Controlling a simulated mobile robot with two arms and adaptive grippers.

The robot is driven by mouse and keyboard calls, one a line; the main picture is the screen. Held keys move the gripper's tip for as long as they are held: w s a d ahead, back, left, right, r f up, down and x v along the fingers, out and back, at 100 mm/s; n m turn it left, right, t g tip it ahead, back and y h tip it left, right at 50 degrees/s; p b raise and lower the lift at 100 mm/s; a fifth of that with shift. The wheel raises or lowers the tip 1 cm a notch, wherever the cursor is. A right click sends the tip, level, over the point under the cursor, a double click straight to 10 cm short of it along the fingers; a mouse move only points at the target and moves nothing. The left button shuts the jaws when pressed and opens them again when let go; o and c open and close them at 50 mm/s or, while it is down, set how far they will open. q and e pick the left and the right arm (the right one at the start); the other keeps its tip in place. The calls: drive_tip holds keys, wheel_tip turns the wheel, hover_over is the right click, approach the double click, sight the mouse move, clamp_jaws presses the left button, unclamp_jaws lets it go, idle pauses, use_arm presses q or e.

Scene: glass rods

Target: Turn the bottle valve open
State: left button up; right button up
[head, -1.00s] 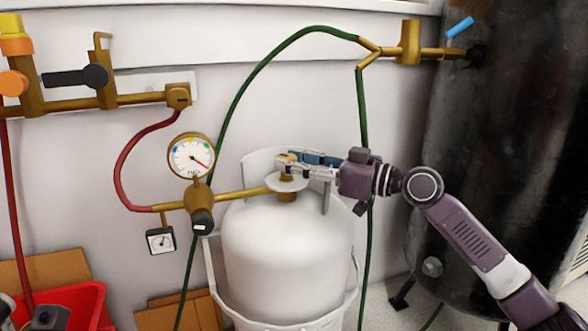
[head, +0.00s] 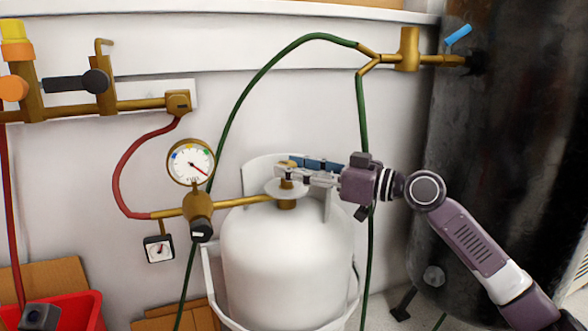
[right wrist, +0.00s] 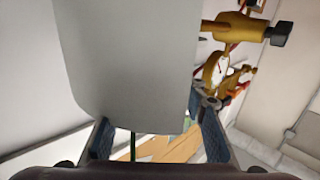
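The white gas bottle (head: 280,265) stands upright in the middle of the head view. Its brass valve (head: 287,203) is on top, with a pale round disc (head: 286,189) around its neck. My right gripper (head: 290,167) reaches in from the right, its fingers level at the valve's top. In the right wrist view the blue-padded fingers (right wrist: 157,135) are well apart, and a large pale plate fills the view beyond them. The fingers partly hide the valve's top; I cannot tell whether they touch it. My left gripper's fingers do not show.
A dial gauge (head: 190,162) and brass regulator (head: 198,208) sit left of the valve. A red hose (head: 120,178) and green hose (head: 236,110) run nearby. A dark tank (head: 490,170) stands right, and a red crate (head: 85,312) is at bottom left.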

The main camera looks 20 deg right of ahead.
drive_tip(key=shift+o, duration=1.1)
drive_tip(key=shift+f, duration=0.1)
drive_tip(key=shift+s+d, duration=0.35)
drive_tip(key=v, duration=1.1)
